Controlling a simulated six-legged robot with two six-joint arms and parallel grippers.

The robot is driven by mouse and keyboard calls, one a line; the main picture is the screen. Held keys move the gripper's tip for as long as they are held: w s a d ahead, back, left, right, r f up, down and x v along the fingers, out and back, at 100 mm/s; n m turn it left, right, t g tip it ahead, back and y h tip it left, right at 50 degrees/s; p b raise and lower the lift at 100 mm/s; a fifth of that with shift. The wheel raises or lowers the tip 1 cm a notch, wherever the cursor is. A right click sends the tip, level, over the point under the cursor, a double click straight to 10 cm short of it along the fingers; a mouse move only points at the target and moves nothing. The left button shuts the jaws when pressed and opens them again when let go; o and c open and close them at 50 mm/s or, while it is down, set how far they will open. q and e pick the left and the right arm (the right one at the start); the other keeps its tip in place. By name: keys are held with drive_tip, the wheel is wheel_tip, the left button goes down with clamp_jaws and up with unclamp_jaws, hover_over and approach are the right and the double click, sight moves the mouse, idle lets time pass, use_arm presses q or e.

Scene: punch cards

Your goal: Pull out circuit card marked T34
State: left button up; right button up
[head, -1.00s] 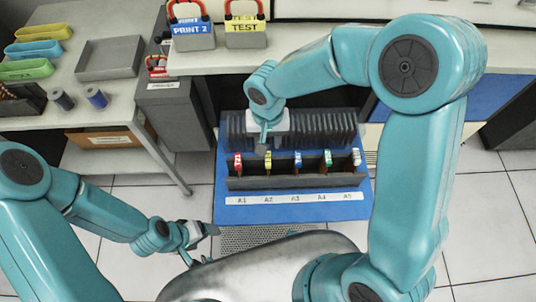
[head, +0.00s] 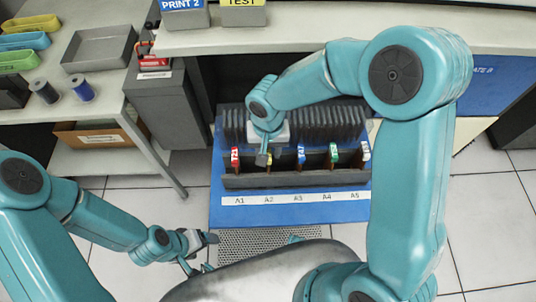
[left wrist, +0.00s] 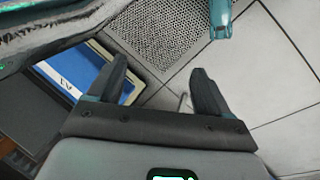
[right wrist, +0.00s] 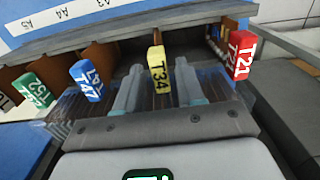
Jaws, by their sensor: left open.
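The yellow tag marked T34 (right wrist: 158,68) is on a card in the dark rack (head: 300,178), at the slot labelled A2. In the right wrist view it stands upright between the two fingers of my right gripper (right wrist: 157,88), with gaps visible on both sides. That gripper is open. In the head view the right gripper (head: 263,158) partly hides the yellow tag (head: 272,154). My left gripper (head: 209,239) is low at the left, away from the rack. In the left wrist view it (left wrist: 162,85) is open and empty above the floor.
A red tag T21 (right wrist: 240,55) and a blue tag T47 (right wrist: 87,82) flank the yellow one. Green (head: 334,153) and white (head: 365,151) tags stand further right. Dark cards (head: 320,122) line the back. A side table (head: 90,103) is at left.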

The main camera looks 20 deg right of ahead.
clamp_jaws()
drive_tip(key=shift+r, duration=0.1)
wheel_tip(320, 180, up, 9)
drive_tip(key=p, duration=0.6)
idle(1.2)
drive_tip(key=shift+r, duration=0.15)
drive_tip(key=shift+r+p, duration=2.2)
drive_tip(key=shift+r, duration=0.65)
